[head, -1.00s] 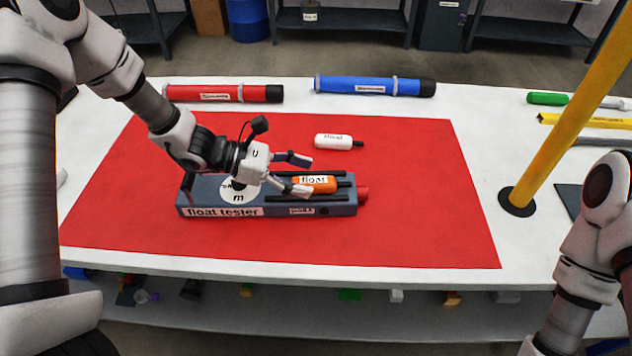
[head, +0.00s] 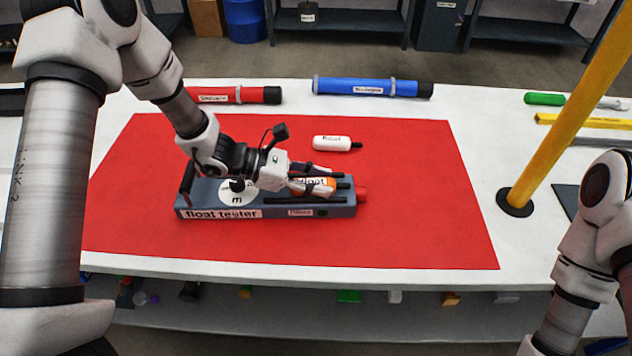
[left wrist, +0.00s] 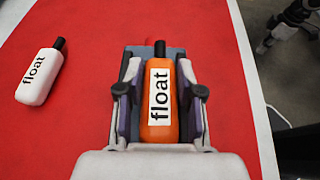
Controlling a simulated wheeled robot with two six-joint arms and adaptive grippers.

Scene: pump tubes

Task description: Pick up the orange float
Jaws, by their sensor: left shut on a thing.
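The orange float (head: 318,186) lies on the float tester (head: 274,211), its black tip pointing right in the head view. My left gripper (head: 312,181) is shut on the float, one finger on each side of its body. In the left wrist view the orange float (left wrist: 160,106) sits lengthwise between the fingers, its "float" label facing up and its dark tip pointing away. The fingers cover part of its sides. Whether it is lifted clear of the tester cannot be told. My right gripper is not in view; only part of that arm shows at the right edge.
A white float (head: 332,143) lies on the red mat (head: 420,220) behind the tester. A red tube (head: 240,95) and a blue tube (head: 366,86) lie along the back of the table. A yellow post (head: 560,110) stands at the right. The mat's right part is clear.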

